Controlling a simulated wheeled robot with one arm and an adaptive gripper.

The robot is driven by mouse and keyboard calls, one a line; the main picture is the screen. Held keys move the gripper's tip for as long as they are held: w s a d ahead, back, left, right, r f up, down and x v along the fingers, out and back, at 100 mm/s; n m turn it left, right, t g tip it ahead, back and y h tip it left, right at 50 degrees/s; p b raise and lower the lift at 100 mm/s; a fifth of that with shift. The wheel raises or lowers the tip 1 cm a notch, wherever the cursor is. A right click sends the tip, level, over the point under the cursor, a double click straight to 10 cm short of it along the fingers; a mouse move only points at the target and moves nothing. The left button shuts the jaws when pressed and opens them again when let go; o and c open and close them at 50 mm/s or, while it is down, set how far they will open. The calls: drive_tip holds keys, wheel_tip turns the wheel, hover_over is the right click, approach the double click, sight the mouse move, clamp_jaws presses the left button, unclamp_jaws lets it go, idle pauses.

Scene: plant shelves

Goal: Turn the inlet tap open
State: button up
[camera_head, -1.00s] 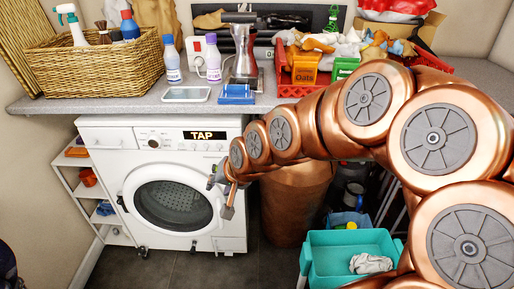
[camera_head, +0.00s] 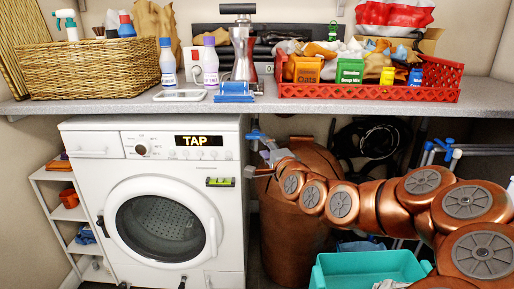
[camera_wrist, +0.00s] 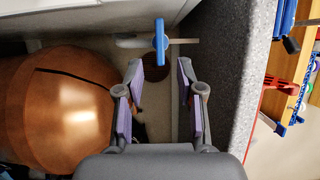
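The inlet tap is a blue handle (camera_head: 257,135) in the gap right of the washing machine (camera_head: 90,175), below the counter. In the wrist view, the blue tap handle (camera_wrist: 161,42) stands across a pale pipe (camera_wrist: 130,41), beyond my fingertips. My gripper (camera_wrist: 160,75) is open and empty, with purple pads facing each other. The handle lies roughly in line with the gap between the fingers, apart from them. In the head view, my gripper (camera_head: 250,172) is by the machine's right front edge, lower than the tap. Its fingers are small there.
A copper drum (camera_head: 300,225) stands right of the machine, below my arm; it fills the left of the wrist view (camera_wrist: 55,105). The grey counter (camera_head: 370,108) runs above, bearing a red crate (camera_head: 440,88). A teal bin (camera_head: 365,268) is at the lower right.

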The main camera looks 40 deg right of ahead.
sight(257, 138)
drive_tip(key=shift+b+x, duration=0.5)
drive_tip(key=shift+x, duration=3.4)
drive_tip(key=shift+c, duration=0.4)
clamp_jaws()
